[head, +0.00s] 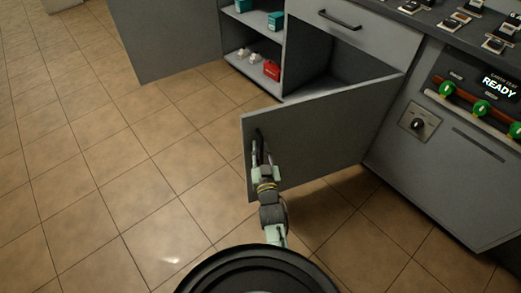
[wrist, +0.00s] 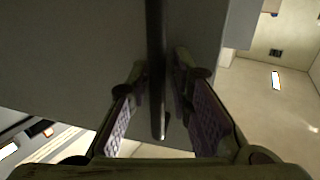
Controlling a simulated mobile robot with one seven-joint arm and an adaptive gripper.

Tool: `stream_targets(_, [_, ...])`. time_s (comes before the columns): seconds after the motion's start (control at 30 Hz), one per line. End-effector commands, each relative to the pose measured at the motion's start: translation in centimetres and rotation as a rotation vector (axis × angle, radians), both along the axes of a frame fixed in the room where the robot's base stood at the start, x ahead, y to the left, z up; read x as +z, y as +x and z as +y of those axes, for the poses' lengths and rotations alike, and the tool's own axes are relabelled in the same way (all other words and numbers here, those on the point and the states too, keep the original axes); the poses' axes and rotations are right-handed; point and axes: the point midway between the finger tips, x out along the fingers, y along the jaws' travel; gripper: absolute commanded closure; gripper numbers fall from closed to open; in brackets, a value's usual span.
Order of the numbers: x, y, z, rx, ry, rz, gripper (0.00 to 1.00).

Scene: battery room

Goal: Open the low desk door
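The low desk door (head: 320,135) is a grey panel. It stands swung well out from the cabinet, hinged at its right side. Its dark bar handle (head: 257,147) is near the free left edge. My gripper (head: 264,168) is at this handle. In the wrist view the handle (wrist: 155,60) runs between the two fingers of my gripper (wrist: 159,85). A gap shows on both sides of the bar, so the fingers are open around it and not clamped. The door face (wrist: 75,60) fills much of the wrist view behind the handle.
Another grey panel (head: 165,35) stands open at the left. Between the panels, the cabinet shelf (head: 245,57) holds a red item (head: 271,70) and teal boxes. A shut drawer (head: 345,30) is above the opening. The control panel (head: 455,130) is at right. Tiled floor at left is clear.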

Motion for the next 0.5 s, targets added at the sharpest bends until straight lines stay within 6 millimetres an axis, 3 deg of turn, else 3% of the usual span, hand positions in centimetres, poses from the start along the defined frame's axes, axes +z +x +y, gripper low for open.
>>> stream_targets(0.17, [1.6, 0.0, 0.0, 0.000, -0.001, -0.003, 0.80])
stream_targets(0.5, [8.1, 0.0, 0.1, 0.001, 0.002, -0.007, 0.80])
